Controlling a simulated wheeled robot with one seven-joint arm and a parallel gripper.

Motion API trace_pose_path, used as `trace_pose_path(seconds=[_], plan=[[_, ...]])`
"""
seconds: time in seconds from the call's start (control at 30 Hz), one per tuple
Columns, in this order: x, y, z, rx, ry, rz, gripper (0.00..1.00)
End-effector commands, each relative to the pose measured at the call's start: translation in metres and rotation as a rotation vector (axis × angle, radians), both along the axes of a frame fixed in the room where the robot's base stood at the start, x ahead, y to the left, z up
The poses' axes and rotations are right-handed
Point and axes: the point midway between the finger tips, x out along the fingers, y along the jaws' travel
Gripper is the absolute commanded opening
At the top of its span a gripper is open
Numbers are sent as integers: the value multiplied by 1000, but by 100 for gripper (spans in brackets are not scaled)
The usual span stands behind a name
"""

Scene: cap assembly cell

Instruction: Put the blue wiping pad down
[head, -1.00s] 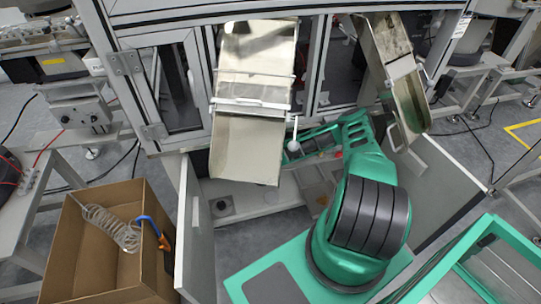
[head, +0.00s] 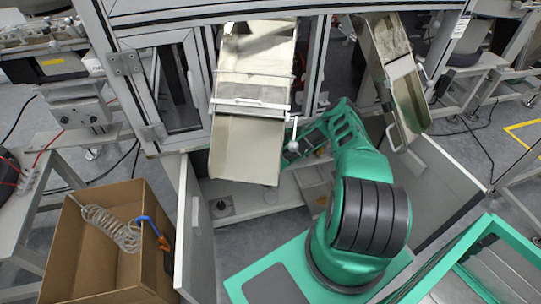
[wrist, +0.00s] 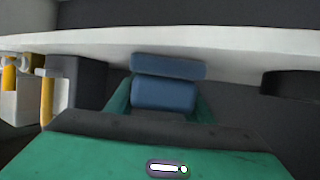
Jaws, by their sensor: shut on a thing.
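In the wrist view, the blue wiping pad (wrist: 165,95) sits between the green fingers of my gripper (wrist: 166,100). My gripper is shut on it. A second blue block shape (wrist: 168,67) lies just beyond it, against a pale band; I cannot tell whether it is part of the same pad. In the head view, my gripper and the pad are hidden behind the metal chute, and only my green arm shows, reaching into the cabinet opening.
A pale panel or shelf edge (wrist: 235,42) crosses just ahead of my gripper. In the head view, the metal chute (head: 247,145) hangs over the cabinet, with open doors (head: 197,230) on both sides. A cardboard box (head: 95,265) holding a coiled hose (head: 112,228) stands left.

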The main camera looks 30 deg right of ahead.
Motion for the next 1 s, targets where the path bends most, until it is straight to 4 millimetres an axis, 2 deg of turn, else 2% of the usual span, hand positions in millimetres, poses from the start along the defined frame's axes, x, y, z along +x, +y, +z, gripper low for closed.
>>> trace_pose_path(seconds=[0.03, 0.07, 0.13, 0.47, 0.57, 1.0], plan=[[0, 0, -1, 0, 0, 0, 21], [0, 0, -1, 0, 0, 0, 50], [0, 0, -1, 0, 0, 0, 66], [0, 0, 1, 0, 0, 0, 66], [-6, 5, 2, 1, 3, 1, 66], [-63, 52, 33, 4, 2, 2, 66]])
